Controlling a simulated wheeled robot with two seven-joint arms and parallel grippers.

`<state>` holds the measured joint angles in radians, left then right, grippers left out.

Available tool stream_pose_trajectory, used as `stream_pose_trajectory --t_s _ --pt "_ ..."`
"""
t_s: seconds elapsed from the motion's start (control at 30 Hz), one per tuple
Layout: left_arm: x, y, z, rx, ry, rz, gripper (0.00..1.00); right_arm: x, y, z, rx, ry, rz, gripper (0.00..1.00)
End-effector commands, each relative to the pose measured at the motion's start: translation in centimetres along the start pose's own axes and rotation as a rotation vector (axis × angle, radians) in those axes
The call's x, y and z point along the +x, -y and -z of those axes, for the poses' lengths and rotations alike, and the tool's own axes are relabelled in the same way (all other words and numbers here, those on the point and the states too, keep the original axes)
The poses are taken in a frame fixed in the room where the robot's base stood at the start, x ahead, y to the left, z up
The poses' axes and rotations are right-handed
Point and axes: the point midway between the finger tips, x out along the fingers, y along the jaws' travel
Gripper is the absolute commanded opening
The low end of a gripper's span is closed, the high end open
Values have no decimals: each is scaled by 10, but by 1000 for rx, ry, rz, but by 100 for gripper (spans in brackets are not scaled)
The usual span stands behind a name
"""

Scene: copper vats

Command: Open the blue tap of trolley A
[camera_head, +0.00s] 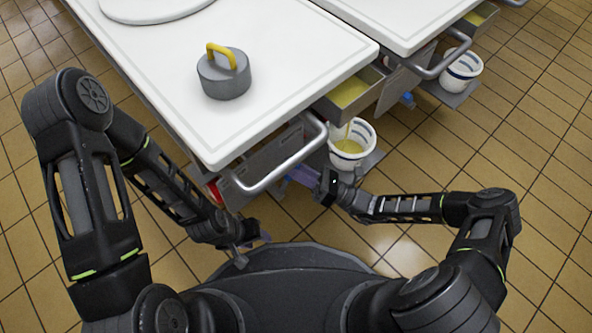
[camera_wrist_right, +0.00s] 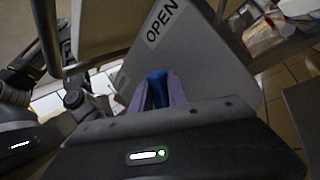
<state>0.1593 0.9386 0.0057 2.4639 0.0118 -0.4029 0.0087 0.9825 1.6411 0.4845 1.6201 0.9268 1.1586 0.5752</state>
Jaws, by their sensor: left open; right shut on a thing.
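The blue tap (camera_wrist_right: 157,88) shows in the right wrist view, upright below a grey plate with an "OPEN" label (camera_wrist_right: 162,22). My right gripper (camera_wrist_right: 158,93) has its purple fingers shut on the tap's handle. No letter on the trolley is readable. My left gripper (camera_head: 246,250) is open and empty, low near the trolley's front left corner.
A bar handle (camera_head: 285,165) juts from the near trolley. A white bucket with blue bands (camera_head: 352,148) holds yellow liquid beneath a spout. A grey weight with yellow handle (camera_head: 224,75) stands on top. A second trolley (camera_head: 400,18) and bucket (camera_head: 461,68) are beyond. Tiled floor right is clear.

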Motion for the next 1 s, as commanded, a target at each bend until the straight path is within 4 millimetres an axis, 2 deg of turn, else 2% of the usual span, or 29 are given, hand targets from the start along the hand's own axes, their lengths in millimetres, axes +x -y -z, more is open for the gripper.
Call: stream_pose_trajectory --t_s 0.5,0.53,0.6,1.0 --pt "4 1 0 0 -2 0 41 -3 3 2 30 17 7 0" --pt "4 1 0 0 -2 0 41 -3 3 2 30 17 7 21" --pt "4 1 0 0 -2 0 41 -3 3 2 29 17 7 26" --pt "3 1 0 0 -1 0 41 -7 2 1 27 17 5 28"
